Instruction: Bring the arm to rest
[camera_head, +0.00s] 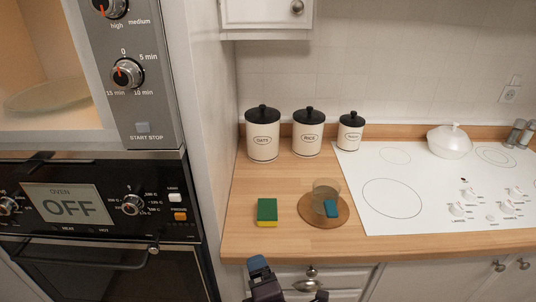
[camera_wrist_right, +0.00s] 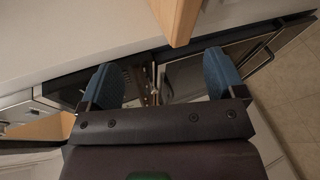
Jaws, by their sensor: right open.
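My right gripper (camera_head: 262,276) shows at the bottom of the head view, in front of the counter's front edge and the drawers below it. One blue fingertip is clear there; the rest is cut off by the picture's edge. In the right wrist view my right gripper (camera_wrist_right: 163,78) has its two blue fingers wide apart. Nothing is held between them. My left gripper is in neither view.
The wooden counter (camera_head: 245,188) holds a green and yellow sponge (camera_head: 267,212), a round board (camera_head: 312,217) with a glass, and several canisters. The cooktop (camera_head: 375,170) carries a white lidded pot (camera_head: 449,141). The oven (camera_head: 90,212) reads OFF; a microwave (camera_head: 50,85) stands open above it.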

